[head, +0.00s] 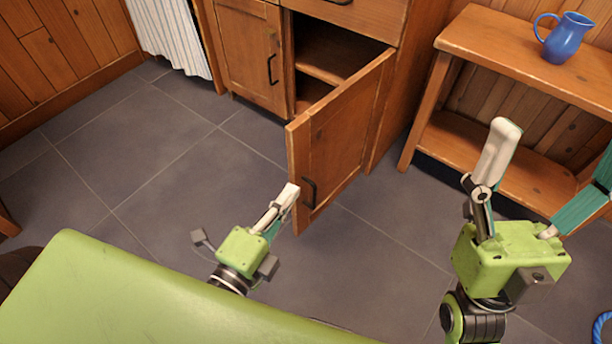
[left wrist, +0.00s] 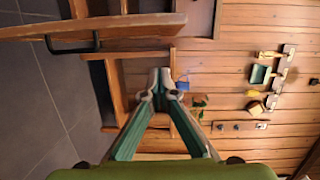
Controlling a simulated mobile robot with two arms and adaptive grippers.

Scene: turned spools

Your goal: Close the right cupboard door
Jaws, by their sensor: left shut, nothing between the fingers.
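The right cupboard door (head: 340,140) stands wide open in the head view, hinged at its right side and swung out towards me. Its dark handle (head: 309,191) is near the free edge. The cupboard opening (head: 325,55) behind it shows a shelf. My left gripper (head: 291,190) is shut and empty, its tips by the lower part of the door's free edge; I cannot tell whether they touch. In the left wrist view the shut fingertips (left wrist: 161,80) show, with the door (left wrist: 135,27) above them. My right gripper (head: 556,150) is open and empty, right of the door.
The left cupboard door (head: 250,55) is closed. A wooden shelf table (head: 490,40) with a blue jug (head: 565,38) stands at the right. A striped curtain (head: 170,35) hangs at the back left. The tiled floor (head: 150,150) left of the door is clear.

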